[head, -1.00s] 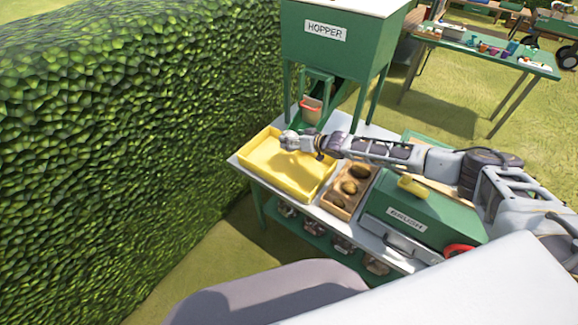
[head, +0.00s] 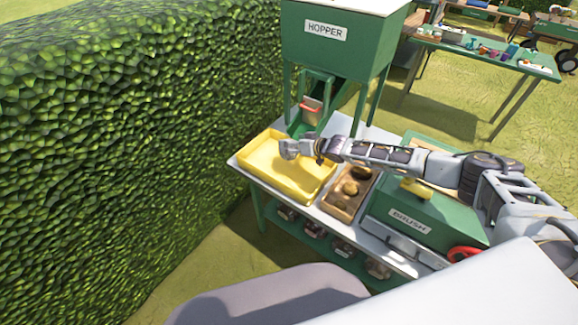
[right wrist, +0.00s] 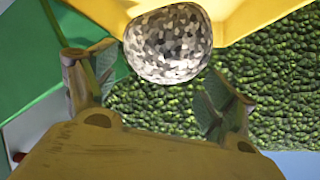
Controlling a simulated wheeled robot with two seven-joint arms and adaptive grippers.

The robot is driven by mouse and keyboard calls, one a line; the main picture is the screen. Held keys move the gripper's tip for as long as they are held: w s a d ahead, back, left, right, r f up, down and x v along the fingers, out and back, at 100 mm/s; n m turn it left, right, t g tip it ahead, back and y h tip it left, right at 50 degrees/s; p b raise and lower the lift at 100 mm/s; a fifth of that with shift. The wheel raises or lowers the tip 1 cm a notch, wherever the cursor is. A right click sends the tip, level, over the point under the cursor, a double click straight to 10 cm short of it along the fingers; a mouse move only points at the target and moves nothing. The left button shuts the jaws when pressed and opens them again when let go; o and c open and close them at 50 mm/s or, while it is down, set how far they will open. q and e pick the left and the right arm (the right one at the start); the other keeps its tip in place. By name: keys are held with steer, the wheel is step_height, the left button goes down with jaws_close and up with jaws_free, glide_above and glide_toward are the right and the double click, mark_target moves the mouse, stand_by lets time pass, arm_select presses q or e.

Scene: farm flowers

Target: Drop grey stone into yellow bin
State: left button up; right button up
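The grey stone (right wrist: 167,43) is a rounded, speckled lump. In the head view my right gripper (head: 300,149) reaches in from the right and is over the yellow bin (head: 262,163). The bin is a wide, shallow tray on the table, and its yellow wall also shows in the right wrist view (right wrist: 240,18). The stone's exact height above the bin floor is hard to judge. My left gripper is not in view.
A wooden crate (head: 334,207) with several brown lumps stands right of the bin. A green box (head: 425,205) with a label is farther right. The green hopper (head: 345,45) rises behind the bin. A hedge (head: 120,150) borders the left side.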

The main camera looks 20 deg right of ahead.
steer(key=shift+o, duration=1)
steer(key=shift+s+d+f, duration=0.1)
steer(key=shift+s+f, duration=0.05)
steer(key=shift+f, duration=0.1)
steer(key=v, duration=1.1)
steer(key=shift+s+r, duration=0.25)
steer(key=shift+r, duration=0.25)
